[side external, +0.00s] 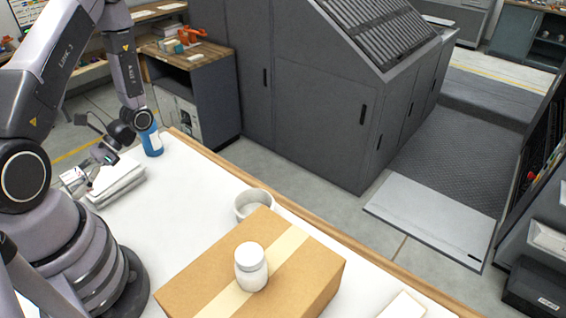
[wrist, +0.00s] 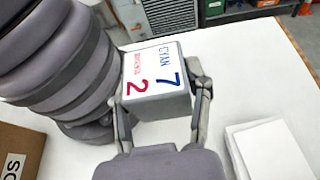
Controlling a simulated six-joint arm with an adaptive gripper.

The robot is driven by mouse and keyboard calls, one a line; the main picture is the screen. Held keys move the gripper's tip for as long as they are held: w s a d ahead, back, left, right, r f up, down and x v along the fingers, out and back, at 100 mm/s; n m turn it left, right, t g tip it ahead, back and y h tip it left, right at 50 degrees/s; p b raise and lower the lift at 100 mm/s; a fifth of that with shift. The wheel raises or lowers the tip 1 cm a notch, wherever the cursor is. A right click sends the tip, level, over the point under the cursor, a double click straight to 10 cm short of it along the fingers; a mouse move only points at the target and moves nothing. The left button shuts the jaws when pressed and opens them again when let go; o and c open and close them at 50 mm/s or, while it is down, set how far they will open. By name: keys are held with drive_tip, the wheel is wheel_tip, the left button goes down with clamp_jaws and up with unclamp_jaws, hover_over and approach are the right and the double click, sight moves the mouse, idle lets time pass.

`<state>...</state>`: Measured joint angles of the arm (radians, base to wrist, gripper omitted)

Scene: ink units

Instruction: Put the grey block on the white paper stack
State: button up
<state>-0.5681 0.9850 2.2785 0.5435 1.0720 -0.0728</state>
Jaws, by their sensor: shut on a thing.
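The grey block (wrist: 158,100) has a white label face with "CYAN", a blue 7 and a red 2. My gripper (wrist: 160,96) is shut on it, one finger on each side. In the side external view my gripper (side external: 84,178) and the block (side external: 72,180) are small, at the left beside my arm's base. The white paper stack (wrist: 268,148) lies to the right of the block in the wrist view, apart from it. It also shows in the side external view (side external: 118,184), just right of my gripper. The gap between the block and the table is unclear.
A blue bottle (side external: 151,140) stands behind the stack near the table edge. A white cup (side external: 252,203) and a cardboard box (side external: 210,272) with a white jar (side external: 251,266) on it stand farther right. White table (side external: 185,205) between stack and box is bare.

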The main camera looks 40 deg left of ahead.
drive_tip(key=w+a+m+y, duration=0.3)
drive_tip(key=a+m+y, duration=0.2)
drive_tip(key=a, duration=0.1)
drive_tip(key=m+t+y, duration=0.3)
drive_tip(key=m+y, duration=0.1)
drive_tip(key=y, duration=0.1)
hover_over(110, 176)
drive_tip(key=shift+t, duration=0.3)
wheel_tip(110, 176, down, 8)
drive_tip(key=shift+a+f, duration=0.1)
drive_tip(key=shift+f, duration=0.15)
drive_tip(key=shift+f, duration=0.15)
drive_tip(key=o, duration=1.2)
drive_tip(key=shift+o, duration=0.2)
